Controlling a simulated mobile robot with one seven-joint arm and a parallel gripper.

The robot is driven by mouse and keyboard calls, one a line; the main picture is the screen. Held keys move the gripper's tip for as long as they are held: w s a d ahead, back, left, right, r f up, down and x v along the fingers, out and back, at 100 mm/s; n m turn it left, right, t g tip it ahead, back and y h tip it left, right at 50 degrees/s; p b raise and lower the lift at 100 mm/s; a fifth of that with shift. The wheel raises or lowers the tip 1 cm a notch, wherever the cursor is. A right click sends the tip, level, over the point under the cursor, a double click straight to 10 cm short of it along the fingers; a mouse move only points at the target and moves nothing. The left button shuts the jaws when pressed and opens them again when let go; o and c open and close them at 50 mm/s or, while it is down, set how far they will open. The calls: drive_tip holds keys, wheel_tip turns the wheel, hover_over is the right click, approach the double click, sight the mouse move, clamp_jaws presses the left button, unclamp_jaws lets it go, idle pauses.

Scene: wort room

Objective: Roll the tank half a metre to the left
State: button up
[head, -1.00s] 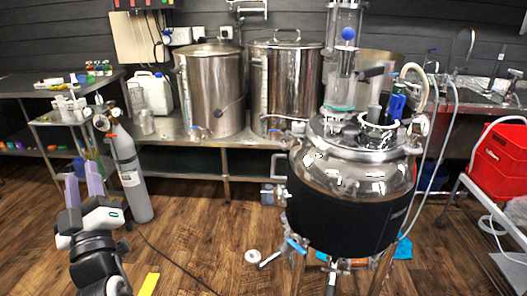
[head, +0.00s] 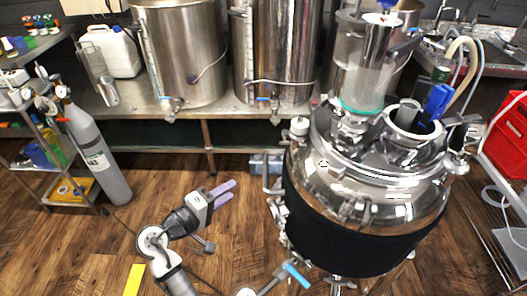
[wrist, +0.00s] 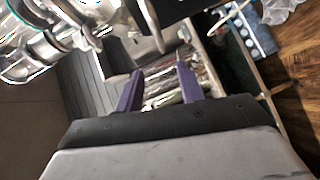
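The tank (head: 365,205) is a steel vessel with a black jacket, standing on legs at the right of the head view, with a glass column, hoses and fittings on its lid. My gripper (head: 228,193) is to the left of the tank, pointing toward it, with a clear gap between. Its two purple fingers are apart with nothing between them. In the wrist view the fingers (wrist: 158,88) also stand apart, and steel fittings of the tank (wrist: 60,35) show at the upper left. The tank's feet are mostly hidden at the bottom edge.
A grey gas cylinder (head: 98,150) stands at the left beside a small shelf cart (head: 45,170). A steel bench (head: 130,125) with two large pots runs behind. A red crate (head: 508,140) is at the right. A yellow floor strip (head: 135,280) lies at lower left. Wooden floor left of the tank is mostly clear.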

sight(266, 169)
drive_tip(key=p+x, duration=0.1)
drive_tip(key=x, duration=0.8)
drive_tip(key=p+x, duration=0.1)
drive_tip(key=x, duration=0.4)
drive_tip(key=shift+s+d+f+p, duration=0.2)
drive_tip(key=shift+d+p, duration=0.15)
drive_tip(key=shift+d, duration=0.2)
clamp_jaws()
